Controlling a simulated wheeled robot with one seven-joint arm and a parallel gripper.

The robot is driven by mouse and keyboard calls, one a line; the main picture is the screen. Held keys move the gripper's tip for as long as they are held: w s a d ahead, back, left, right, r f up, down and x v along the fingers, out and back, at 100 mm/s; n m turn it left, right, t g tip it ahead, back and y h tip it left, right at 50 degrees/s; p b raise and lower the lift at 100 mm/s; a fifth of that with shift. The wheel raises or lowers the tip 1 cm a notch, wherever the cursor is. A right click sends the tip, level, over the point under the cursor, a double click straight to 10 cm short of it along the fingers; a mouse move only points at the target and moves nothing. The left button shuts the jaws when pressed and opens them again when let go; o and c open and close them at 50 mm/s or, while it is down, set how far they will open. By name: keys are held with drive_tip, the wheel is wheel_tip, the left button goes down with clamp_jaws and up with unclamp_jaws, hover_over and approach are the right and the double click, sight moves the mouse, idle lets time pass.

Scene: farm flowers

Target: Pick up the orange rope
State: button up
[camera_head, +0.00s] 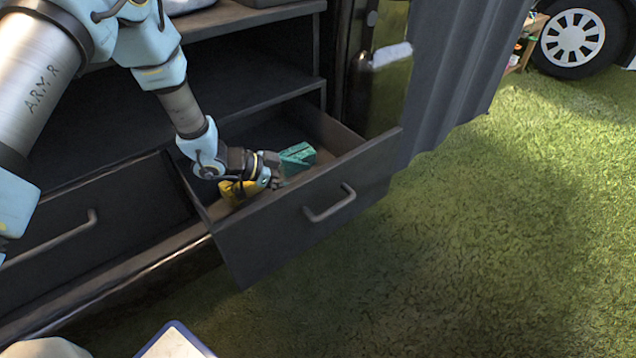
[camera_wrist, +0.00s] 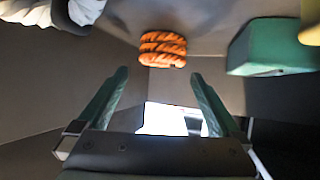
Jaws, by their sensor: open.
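The orange rope (camera_wrist: 163,48), a small twisted bundle, lies in the drawer just beyond my fingertips in the wrist view. I cannot make it out in the head view, where my arm covers part of the drawer. My gripper (camera_wrist: 158,76) is open and empty, with its two green fingers apart and the rope ahead of the gap between them. In the head view my gripper (camera_head: 274,172) is down inside the open drawer (camera_head: 300,228).
A teal box (camera_head: 298,156) lies in the drawer, right of the rope in the wrist view (camera_wrist: 276,46). A yellow-and-dark item (camera_head: 238,190) is by the drawer's front wall. A whitish item (camera_wrist: 62,13) is at upper left. Drawer walls surround my gripper.

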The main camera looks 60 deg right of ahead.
drive_tip(key=b+x, duration=0.3)
drive_tip(key=x, duration=0.5)
drive_tip(key=shift+d+f, duration=0.25)
drive_tip(key=shift+s+d, duration=0.25)
drive_tip(key=shift+d, duration=0.05)
drive_tip(key=shift+c, duration=0.4)
drive_tip(key=c, duration=1.2)
